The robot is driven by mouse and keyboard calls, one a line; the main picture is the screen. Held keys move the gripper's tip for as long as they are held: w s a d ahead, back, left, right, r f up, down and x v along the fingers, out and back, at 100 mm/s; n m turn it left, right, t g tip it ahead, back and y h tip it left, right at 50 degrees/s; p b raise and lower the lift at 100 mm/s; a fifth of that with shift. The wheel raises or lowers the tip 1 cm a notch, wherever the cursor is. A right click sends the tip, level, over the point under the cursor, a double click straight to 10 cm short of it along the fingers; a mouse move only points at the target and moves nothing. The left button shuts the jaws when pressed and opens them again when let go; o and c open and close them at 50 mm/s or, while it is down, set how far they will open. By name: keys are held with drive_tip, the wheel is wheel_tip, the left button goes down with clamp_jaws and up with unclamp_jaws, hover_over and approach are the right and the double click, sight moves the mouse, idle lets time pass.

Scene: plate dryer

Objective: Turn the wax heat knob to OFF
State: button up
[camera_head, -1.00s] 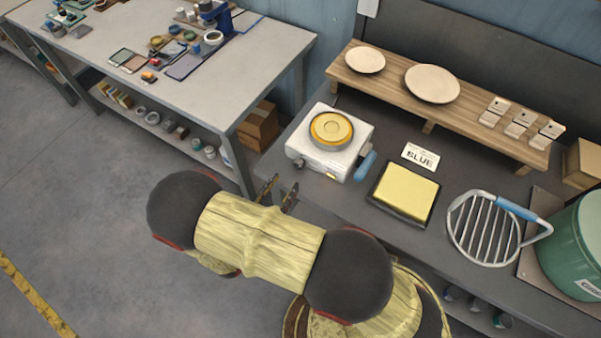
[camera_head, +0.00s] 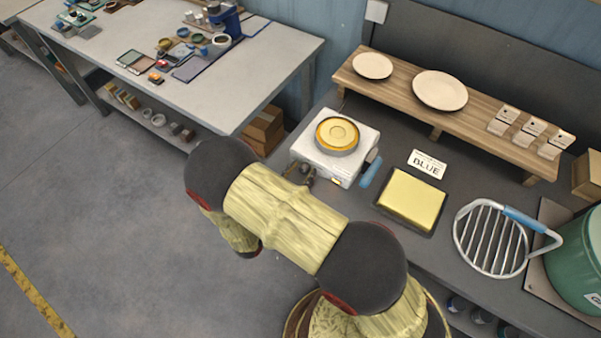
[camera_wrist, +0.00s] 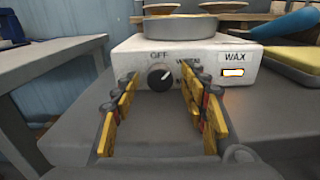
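The wax heater (camera_head: 338,160) is a white box with a round pan of yellow wax (camera_head: 337,134) on top, at the front left of the dark bench. In the wrist view its front face (camera_wrist: 205,60) carries a dark round knob (camera_wrist: 159,77) with a pale pointer line. The label OFF stands above the knob; other lettering is partly hidden by a finger. A WAX label and a small lit window (camera_wrist: 233,72) are to the right. My gripper (camera_wrist: 158,115) is open and empty, its yellow fingers on either side of the knob in view, apparently short of it. In the head view my arm mostly hides the gripper.
A blue-handled tool (camera_head: 371,171) lies beside the heater's right side. A plate shelf (camera_head: 450,112) stands behind.

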drive_tip(key=shift+c, duration=1.2)
clamp_jaws()
drive_tip(key=shift+n+p, duration=0.3)
drive_tip(key=shift+p, duration=0.05)
drive_tip(key=n+p, duration=0.3)
drive_tip(key=shift+r, duration=0.15)
drive_tip(key=shift+n+p, duration=1.4)
drive_tip(key=shift+n, duration=1.1)
